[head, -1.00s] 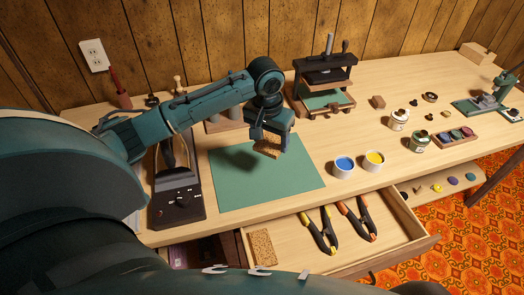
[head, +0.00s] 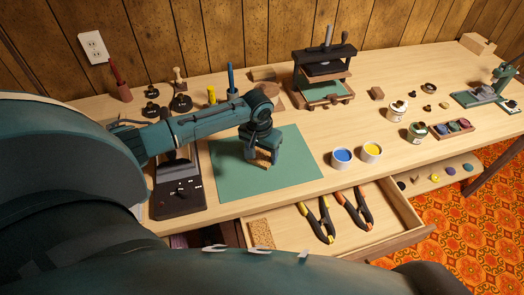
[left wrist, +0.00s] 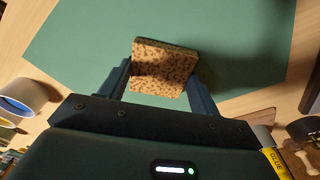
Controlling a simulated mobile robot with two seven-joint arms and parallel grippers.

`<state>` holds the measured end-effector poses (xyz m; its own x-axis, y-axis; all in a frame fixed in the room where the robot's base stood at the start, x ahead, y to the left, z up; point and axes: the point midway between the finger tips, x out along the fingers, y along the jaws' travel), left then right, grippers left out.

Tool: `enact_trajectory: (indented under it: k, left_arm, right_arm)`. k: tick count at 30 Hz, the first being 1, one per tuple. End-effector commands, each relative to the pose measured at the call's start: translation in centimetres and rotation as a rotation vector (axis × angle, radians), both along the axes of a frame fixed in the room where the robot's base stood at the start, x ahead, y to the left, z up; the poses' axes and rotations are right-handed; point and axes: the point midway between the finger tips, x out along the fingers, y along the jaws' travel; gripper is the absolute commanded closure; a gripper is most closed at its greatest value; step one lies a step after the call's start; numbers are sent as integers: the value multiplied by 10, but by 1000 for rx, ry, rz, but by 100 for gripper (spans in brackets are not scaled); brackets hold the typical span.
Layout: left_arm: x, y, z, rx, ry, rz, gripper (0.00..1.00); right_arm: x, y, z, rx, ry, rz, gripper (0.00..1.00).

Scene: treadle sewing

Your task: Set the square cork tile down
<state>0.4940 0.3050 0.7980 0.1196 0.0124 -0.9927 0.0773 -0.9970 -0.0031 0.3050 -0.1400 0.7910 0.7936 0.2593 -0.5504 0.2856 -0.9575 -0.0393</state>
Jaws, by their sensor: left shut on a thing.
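The square cork tile (left wrist: 163,68) is speckled brown and sits between the two fingers of my left gripper (left wrist: 163,82) in the left wrist view. In the head view my left gripper (head: 263,160) points down over the green mat (head: 225,180), shut on the tile (head: 264,157), which shows only partly below the fingers. The tile is low over the mat; I cannot tell whether it touches it. My right gripper is not in view.
A blue pot (head: 342,158) and a yellow pot (head: 371,152) stand right of the mat. A small press (head: 323,75) stands behind. Much of the mat is bare.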

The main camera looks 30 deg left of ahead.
Motion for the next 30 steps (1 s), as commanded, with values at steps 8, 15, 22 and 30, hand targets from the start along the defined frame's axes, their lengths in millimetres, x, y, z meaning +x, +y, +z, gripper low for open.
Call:
enact_trajectory:
  k: [8,15,22,30]
  left_arm:
    - [0,0,-2,-1,-1,0,59]
    - [0,0,-2,-1,-1,0,19]
    - [0,0,-2,-1,-1,0,16]
    - [-1,0,22,-1,-5,0,16]
  right_arm:
    - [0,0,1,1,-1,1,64]
    - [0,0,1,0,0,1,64]
    - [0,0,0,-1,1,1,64]
    - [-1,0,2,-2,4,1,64]
